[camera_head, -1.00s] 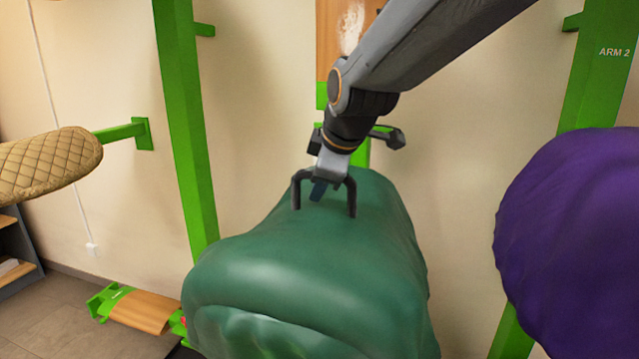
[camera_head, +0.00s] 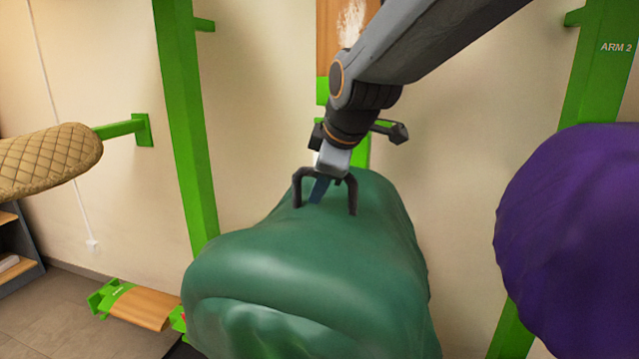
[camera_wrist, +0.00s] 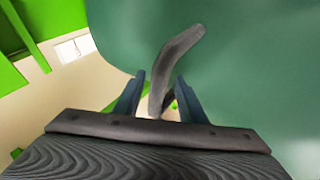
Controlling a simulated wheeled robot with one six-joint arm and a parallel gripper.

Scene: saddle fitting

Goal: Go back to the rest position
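A dark green cover (camera_head: 310,265) drapes over a bulky form in the middle of the head view and fills the right of the wrist view (camera_wrist: 250,70). A dark grey curved handle (camera_head: 353,195) rises from its top; it also shows in the wrist view (camera_wrist: 178,55). My gripper (camera_head: 319,192) points down at the handle. In the wrist view its two blue-grey fingers (camera_wrist: 158,92) are apart, one each side of the handle. I see gaps beside the handle, so the fingers look open. The far finger is hidden in the head view.
A green upright (camera_head: 185,140) stands left of the cover, and another (camera_head: 592,80) stands at the right, marked ARM 2. A purple covered form (camera_head: 570,240) is close on the right. A tan quilted pad (camera_head: 50,160) sits on a green arm at left. The wall is close behind.

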